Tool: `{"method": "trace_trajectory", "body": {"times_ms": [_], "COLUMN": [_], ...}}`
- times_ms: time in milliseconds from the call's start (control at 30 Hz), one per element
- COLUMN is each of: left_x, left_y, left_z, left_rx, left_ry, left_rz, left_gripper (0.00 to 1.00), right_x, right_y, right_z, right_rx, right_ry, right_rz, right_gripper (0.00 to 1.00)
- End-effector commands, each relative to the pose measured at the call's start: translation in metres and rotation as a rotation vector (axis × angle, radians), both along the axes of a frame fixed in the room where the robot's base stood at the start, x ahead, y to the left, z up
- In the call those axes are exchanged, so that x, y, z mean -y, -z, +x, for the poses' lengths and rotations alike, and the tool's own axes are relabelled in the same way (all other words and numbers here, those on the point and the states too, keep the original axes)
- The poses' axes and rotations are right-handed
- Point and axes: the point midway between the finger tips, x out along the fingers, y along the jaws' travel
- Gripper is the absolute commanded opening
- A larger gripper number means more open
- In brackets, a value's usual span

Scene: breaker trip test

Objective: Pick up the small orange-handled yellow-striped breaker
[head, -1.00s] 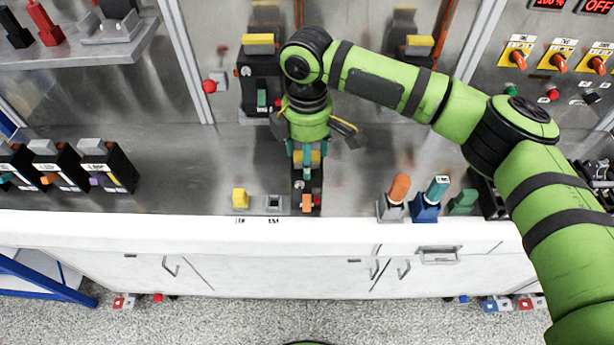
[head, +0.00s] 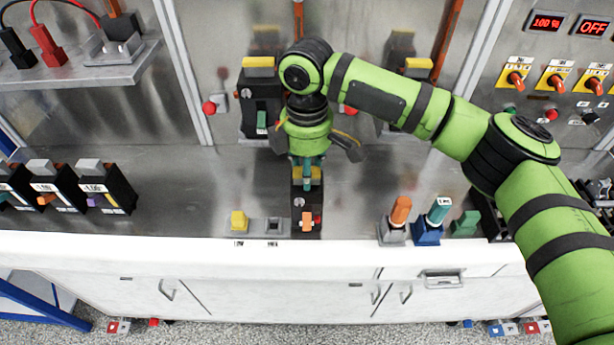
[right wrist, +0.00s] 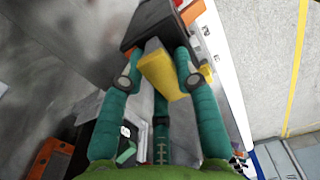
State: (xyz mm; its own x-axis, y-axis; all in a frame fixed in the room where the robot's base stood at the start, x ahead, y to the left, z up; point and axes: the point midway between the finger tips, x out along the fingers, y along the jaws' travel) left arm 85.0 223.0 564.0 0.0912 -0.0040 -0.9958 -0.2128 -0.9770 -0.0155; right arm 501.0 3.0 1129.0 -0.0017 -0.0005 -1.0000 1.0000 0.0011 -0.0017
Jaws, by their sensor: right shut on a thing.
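The small breaker (head: 306,200) is a black block with an orange handle (head: 307,219), standing near the front edge of the bench. My right gripper (head: 307,172) comes down from above and is shut on its upper end. In the right wrist view, the teal fingers (right wrist: 160,85) press on both sides of a grey and yellow part (right wrist: 160,70) of the black breaker body (right wrist: 155,22). The fingers hide some of its top, and I cannot tell whether it is clear of the bench. My left gripper is not in view.
Several black breakers (head: 105,188) stand at the left. A yellow block (head: 239,221) and a grey socket (head: 273,226) are left of the held breaker. Orange and teal plugs (head: 400,210) stand right. A taller panel device (head: 262,110) is behind. Bench (head: 180,190) is bare between.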

Motion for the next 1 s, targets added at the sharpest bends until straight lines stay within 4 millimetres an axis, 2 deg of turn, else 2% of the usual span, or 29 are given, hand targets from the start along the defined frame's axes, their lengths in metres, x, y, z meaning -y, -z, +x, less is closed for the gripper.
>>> {"method": "trace_trajectory", "body": {"times_ms": [267,467,667,800,1000], "left_x": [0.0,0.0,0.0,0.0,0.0], "left_y": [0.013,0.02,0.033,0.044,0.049], "left_z": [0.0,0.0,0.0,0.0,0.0], "left_rx": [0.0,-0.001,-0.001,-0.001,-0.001], "left_ry": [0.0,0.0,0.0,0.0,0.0], "left_rz": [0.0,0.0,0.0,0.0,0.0], "left_gripper": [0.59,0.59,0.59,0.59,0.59], "right_x": [-0.001,0.015,0.038,0.061,0.088], "right_y": [-0.024,-0.033,-0.047,-0.062,-0.084], "right_z": [0.001,-0.008,-0.021,-0.034,-0.05], "right_rx": [0.004,0.003,0.006,0.007,0.008], "right_ry": [0.0,0.001,0.001,0.002,0.003], "right_rz": [0.003,0.004,0.004,0.003,0.001], "right_gripper": [0.0,0.0,0.0,0.0,0.0]}}
